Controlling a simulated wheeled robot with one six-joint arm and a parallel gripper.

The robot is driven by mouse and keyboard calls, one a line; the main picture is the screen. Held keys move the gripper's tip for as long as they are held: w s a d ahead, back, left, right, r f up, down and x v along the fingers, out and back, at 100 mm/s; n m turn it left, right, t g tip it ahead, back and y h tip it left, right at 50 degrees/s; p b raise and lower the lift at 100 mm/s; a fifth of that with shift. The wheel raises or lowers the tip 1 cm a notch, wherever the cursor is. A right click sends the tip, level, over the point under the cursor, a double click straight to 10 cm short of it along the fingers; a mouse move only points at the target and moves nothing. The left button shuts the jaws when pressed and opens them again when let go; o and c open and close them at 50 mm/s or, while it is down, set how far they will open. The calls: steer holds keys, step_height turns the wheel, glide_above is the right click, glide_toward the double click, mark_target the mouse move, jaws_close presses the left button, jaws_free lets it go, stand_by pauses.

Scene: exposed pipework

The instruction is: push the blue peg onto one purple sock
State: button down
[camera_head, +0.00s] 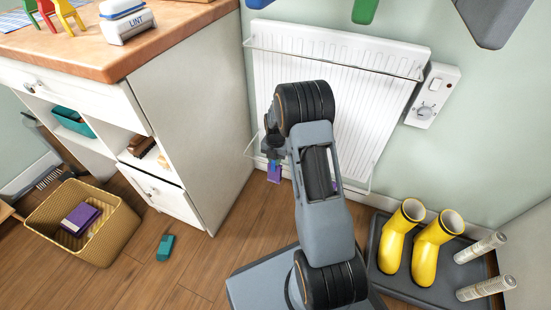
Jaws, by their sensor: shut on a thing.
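My gripper (271,152) is at the lower left of the white radiator, mostly dark and small in the view. It is shut on what looks like the blue peg (270,163), of which only a small blue part shows. A purple sock (274,174) hangs just below the peg, by the lower wire rail. I cannot tell whether the peg grips the sock or only touches it. A folded purple item (80,219) lies in the wicker basket; I cannot tell if it is a sock.
The radiator (340,75) has wire rails (330,58) and a control box (432,96) at its right. A white cabinet (195,120) stands close on the left. The basket (113,232) and a teal item (165,247) are on the floor. Yellow boots (435,250) stand on a tray at right.

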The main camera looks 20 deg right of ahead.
steer(key=shift+f, duration=0.45)
steer(key=c, duration=1)
jaws_free()
steer(key=shift+r, duration=0.15)
